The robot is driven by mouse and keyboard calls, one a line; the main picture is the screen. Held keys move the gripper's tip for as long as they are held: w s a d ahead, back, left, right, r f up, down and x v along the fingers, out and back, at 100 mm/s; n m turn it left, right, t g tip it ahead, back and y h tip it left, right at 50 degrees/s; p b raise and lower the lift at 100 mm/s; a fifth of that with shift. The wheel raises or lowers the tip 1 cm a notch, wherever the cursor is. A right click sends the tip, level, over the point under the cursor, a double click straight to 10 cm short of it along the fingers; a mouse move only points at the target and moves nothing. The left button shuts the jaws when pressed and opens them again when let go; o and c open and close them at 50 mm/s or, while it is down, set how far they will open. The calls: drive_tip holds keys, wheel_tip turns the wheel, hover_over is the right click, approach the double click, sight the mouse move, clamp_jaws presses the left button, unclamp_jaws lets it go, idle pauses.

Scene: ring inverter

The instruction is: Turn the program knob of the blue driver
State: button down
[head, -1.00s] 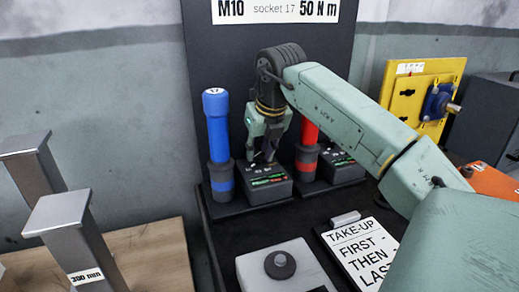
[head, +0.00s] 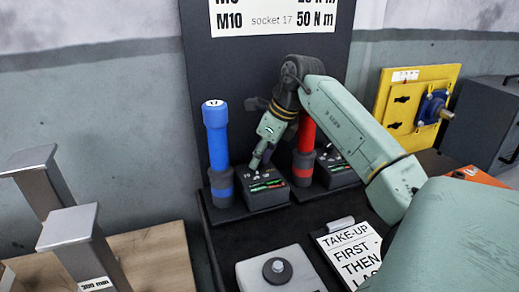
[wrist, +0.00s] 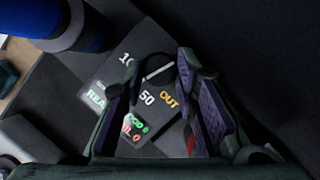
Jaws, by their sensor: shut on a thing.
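The blue driver (head: 216,145) stands upright in its holder, with "17" on its top cap; part of it shows in the wrist view (wrist: 85,25). Its dark control box (head: 264,192) is just to its right, with lit green and red text. My gripper (head: 256,164) reaches down onto the top of this box. In the wrist view its two purple-lined fingers are shut on the dark program knob (wrist: 158,72), which has a white line across it. The labels "10", "50" and "OUT" show around the knob. Which label the line points to is hard to tell.
A red driver (head: 308,135) and a second box (head: 338,170) stand close to the right, partly behind my arm. A grey box with a round black button (head: 277,271) and a "TAKE-UP" card (head: 350,252) lie in front. Metal posts (head: 75,235) stand at left.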

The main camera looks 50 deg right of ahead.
drive_tip(key=shift+n, duration=0.4)
drive_tip(key=c, duration=1.2)
unclamp_jaws()
drive_tip(key=shift+c, duration=0.2)
wheel_tip(320, 180, up, 10)
